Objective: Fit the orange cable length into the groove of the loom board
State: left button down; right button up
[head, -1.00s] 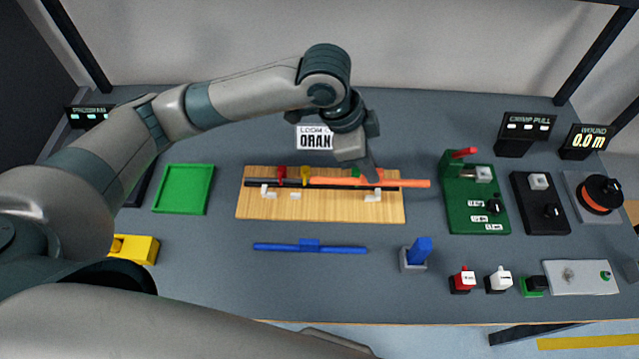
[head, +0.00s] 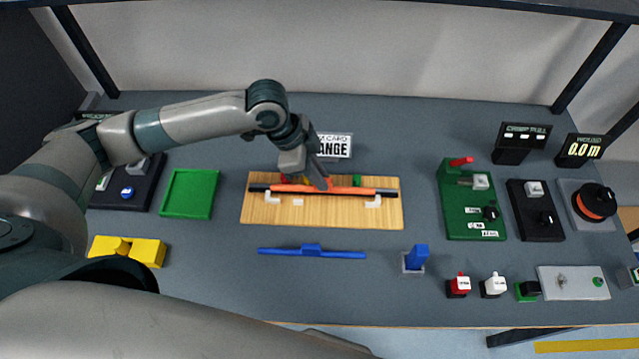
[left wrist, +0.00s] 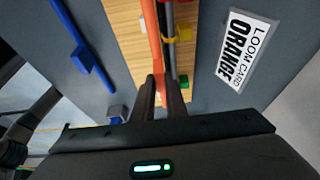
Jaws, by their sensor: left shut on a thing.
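The wooden loom board (head: 320,215) lies mid-table, with a dark strip (head: 387,192) along its length. The orange cable length (head: 350,191) lies along this strip, with dark ends showing beyond both its ends. My left gripper (head: 322,185) is shut on the cable near its middle, from above. In the left wrist view the orange cable (left wrist: 154,45) runs between the fingertips (left wrist: 160,90), beside a dark length (left wrist: 169,55). I cannot tell whether the cable sits down in the groove or just above it. My right gripper is not in view.
The loom card (head: 335,146) reads ORANGE. A blue bar (head: 312,252) lies in front; a green tray (head: 188,194) is left, a green press (head: 470,205) right.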

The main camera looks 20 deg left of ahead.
pick_arm(q)
jog(key=shift+f, duration=0.15)
notch_tip(320, 180, down, 3)
jog(key=shift+r+p, duration=0.15)
jog(key=shift+p, duration=0.55)
jog(key=shift+f, duration=0.5)
jog(key=shift+f, duration=0.1)
jog(key=c, duration=1.8)
grip_release()
jog(key=shift+o, duration=0.2)
jog(key=b+v, duration=0.3)
jog(key=v, duration=0.9)
